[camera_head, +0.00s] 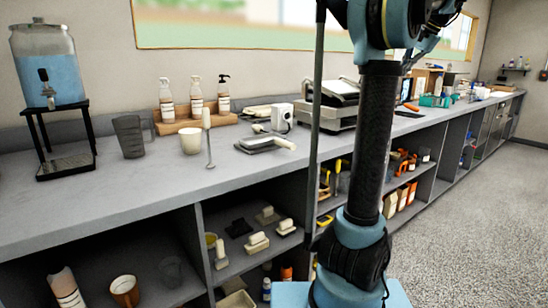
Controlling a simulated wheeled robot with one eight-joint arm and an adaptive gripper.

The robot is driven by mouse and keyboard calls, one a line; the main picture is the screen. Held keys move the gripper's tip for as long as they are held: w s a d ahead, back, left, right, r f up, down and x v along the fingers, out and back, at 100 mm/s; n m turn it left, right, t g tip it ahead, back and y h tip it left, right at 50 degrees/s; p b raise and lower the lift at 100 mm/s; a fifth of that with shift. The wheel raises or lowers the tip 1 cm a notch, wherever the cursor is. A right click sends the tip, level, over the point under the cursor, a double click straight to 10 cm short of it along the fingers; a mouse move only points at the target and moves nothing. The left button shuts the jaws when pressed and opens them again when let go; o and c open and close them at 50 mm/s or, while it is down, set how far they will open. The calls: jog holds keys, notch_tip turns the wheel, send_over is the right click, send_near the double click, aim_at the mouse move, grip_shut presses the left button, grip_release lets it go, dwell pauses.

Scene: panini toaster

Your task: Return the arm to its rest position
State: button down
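My arm (371,150) rises from its blue base at the lower right of centre and runs up past the top of the picture. My gripper is not in view. The panini toaster (328,98), grey and black, stands on the counter just behind and left of my arm. My arm partly hides its right side.
A long grey counter (60,205) holds a water dispenser (47,75), a dark cup (130,136), a white cup (190,140) and several pump bottles (196,95). Shelves below hold cups, brushes and tools. Open speckled floor (475,220) lies to the right.

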jog(key=s+a+f+n+g+h, duration=0.1)
jog(key=s+a+f+n, duration=0.2)
jog(key=s+a+f, duration=0.6)
jog(key=s+a+f+n+g, duration=0.1)
jog(key=s+a+f+n, duration=0.3)
jog(key=a+f, duration=0.75)
jog(key=s+a+f+n+h, duration=0.1)
jog(key=s+a+f, duration=0.3)
jog(key=s+f, duration=0.5)
jog(key=s+a+f+n+h, duration=0.1)
jog(key=s+a+f+n, duration=0.2)
jog(key=s+f, duration=0.6)
notch_tip(320, 180, down, 6)
jog(key=shift+s+a+f, duration=0.25)
jog(key=shift+s+a, duration=0.1)
jog(key=shift+a, duration=0.7)
jog(key=shift+w, duration=0.1)
